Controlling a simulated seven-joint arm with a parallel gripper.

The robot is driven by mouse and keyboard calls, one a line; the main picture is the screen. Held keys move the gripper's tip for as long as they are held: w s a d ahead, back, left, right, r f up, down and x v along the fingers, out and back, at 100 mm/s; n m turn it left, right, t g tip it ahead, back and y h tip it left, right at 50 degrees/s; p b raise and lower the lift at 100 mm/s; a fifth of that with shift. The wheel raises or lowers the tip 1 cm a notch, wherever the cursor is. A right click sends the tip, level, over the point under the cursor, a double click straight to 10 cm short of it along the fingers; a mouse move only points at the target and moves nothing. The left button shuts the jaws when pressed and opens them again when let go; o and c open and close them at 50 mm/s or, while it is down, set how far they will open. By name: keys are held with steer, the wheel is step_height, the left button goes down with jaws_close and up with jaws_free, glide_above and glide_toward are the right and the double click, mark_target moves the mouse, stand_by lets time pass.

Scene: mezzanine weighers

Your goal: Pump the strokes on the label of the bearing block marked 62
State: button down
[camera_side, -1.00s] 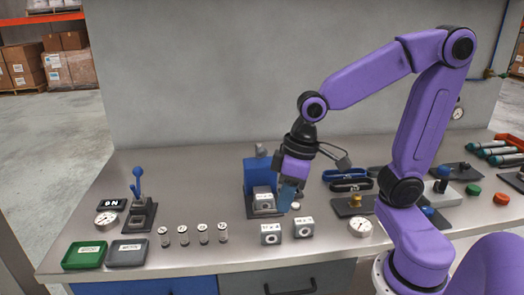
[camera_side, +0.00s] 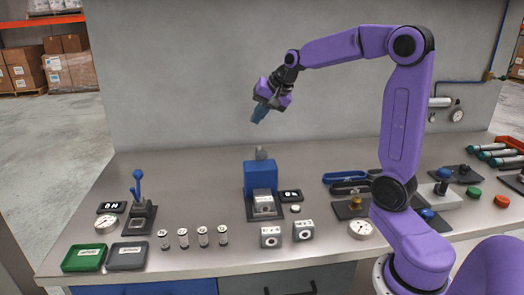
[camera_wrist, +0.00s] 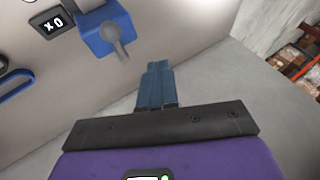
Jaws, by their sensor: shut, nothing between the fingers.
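My gripper (camera_side: 257,118) is shut and empty, raised above the blue box unit; its blue fingers (camera_wrist: 158,70) are together in the wrist view. The blue box (camera_side: 259,177) has a grey lever (camera_side: 261,153) standing up at its top; box (camera_wrist: 103,30) and lever (camera_wrist: 116,40) also show in the wrist view. A grey block (camera_side: 263,203) with a white label sits at the box's front. Two grey bearing blocks with round holes, one left (camera_side: 271,238) and one right (camera_side: 303,230), stand in front. Their labels are too small to read.
A small display (camera_side: 290,196) beside the blue box reads "x 0" in the wrist view (camera_wrist: 51,22). At left are a blue-handled lever device (camera_side: 140,213), several small cylinders (camera_side: 183,238), green (camera_side: 84,257) and grey (camera_side: 126,255) trays. A gauge (camera_side: 361,229) and knobs stand right.

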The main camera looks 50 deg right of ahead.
mark_target(261, 151)
steer(key=shift+m+h, duration=0.3)
steer(key=shift+m, duration=0.5)
steer(key=d, duration=0.2)
steer(key=w+d+r, duration=0.1)
steer(key=d, duration=0.1)
steer(key=shift+s+a+f, duration=0.2)
steer(key=shift+f, duration=1.25)
steer(key=shift+s+a+f, duration=0.2)
steer(key=shift+a+f, duration=0.05)
steer(key=shift+f, duration=1.2)
steer(key=shift+s+a+f, duration=0.2)
steer(key=shift+f, duration=1.25)
steer(key=shift+f, duration=0.1)
steer(key=shift+a+f, duration=0.1)
steer(key=shift+f, duration=0.2)
